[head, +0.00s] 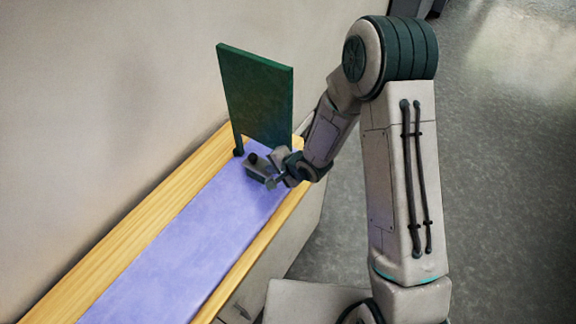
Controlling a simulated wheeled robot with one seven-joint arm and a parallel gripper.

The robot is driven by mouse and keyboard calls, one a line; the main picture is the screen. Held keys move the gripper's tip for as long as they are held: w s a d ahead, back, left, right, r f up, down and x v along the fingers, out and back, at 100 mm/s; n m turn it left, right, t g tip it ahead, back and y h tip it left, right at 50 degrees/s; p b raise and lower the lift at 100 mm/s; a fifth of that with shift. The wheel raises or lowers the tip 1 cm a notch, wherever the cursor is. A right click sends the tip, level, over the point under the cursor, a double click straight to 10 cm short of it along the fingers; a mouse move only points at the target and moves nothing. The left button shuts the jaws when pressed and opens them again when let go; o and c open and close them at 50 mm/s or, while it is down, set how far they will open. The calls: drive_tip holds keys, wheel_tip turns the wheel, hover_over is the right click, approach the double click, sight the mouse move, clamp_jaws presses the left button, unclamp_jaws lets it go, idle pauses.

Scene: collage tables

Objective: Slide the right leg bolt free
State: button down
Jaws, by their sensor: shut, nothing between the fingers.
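A dark green upright panel (257,95) stands at the far end of the table. Its left leg (238,140) reaches down to the table top, with a small dark piece at its foot. The right leg and its bolt are hidden behind my wrist and hand, so I cannot tell how the bolt sits. My gripper (262,172) is low over the table, just in front of the panel's lower edge. It is shut and seems to hold nothing. Its fingertips are small in the head view, and I cannot tell whether they touch anything.
The table has a light wood border (150,213) and a lilac mat (190,235) down its middle. The mat's near part is clear. A plain wall (90,110) runs along the table's left side. Open grey floor (500,180) lies to the right.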

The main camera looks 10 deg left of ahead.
drive_tip(key=v, duration=0.9)
drive_tip(key=shift+s+r+p, duration=0.2)
drive_tip(key=shift+r+p, duration=0.1)
drive_tip(key=shift+p, duration=0.1)
drive_tip(key=d+r+n+t+h, duration=0.1)
drive_tip(key=d+r+n+h, duration=0.2)
drive_tip(key=d+r+h, duration=0.7)
drive_tip(key=s+d+r+n+g+y, duration=0.1)
drive_tip(key=s+d+r+n, duration=0.1)
drive_tip(key=s+d+r, duration=0.3)
drive_tip(key=s+d+r+n+g+y, duration=0.1)
drive_tip(key=s+d+r, duration=0.3)
drive_tip(key=s, duration=0.7)
drive_tip(key=shift+s+d+r+n+g+y, duration=0.3)
drive_tip(key=shift+d+r+n+g, duration=0.1)
drive_tip(key=shift+d+n+g, duration=0.35)
